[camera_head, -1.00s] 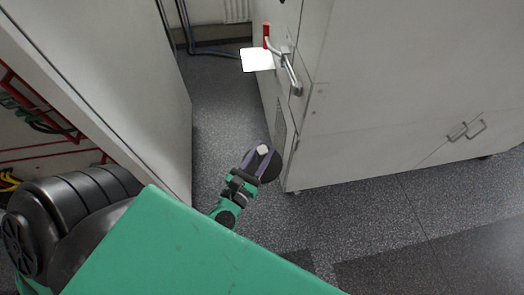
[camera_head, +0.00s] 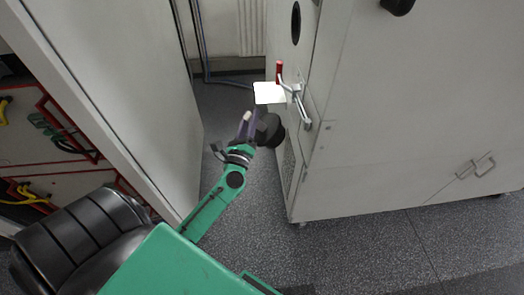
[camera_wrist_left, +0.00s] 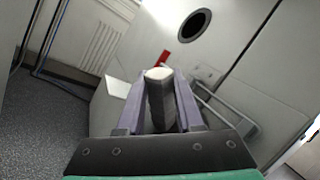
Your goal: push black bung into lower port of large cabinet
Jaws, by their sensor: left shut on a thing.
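My left gripper (camera_head: 248,128) is shut on the black bung (camera_head: 270,131), a dark round piece with a pale-tipped grip between the purple fingers. In the left wrist view, the pale-topped grip (camera_wrist_left: 158,75) stands between the fingers (camera_wrist_left: 158,105). The large cabinet (camera_head: 400,120) is on the right. A dark round port (camera_head: 296,22) opens in its narrow side and also shows in the left wrist view (camera_wrist_left: 195,25). The bung is below the port and apart from it. Another port cannot be made out. My right gripper is not in view.
A red-tipped lever (camera_head: 280,72), a metal handle (camera_head: 301,105) and a white plate (camera_head: 268,93) stick out from the cabinet between bung and port. A black knob-like piece (camera_head: 398,5) is on its broad face. A pale panel (camera_head: 110,90) stands left.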

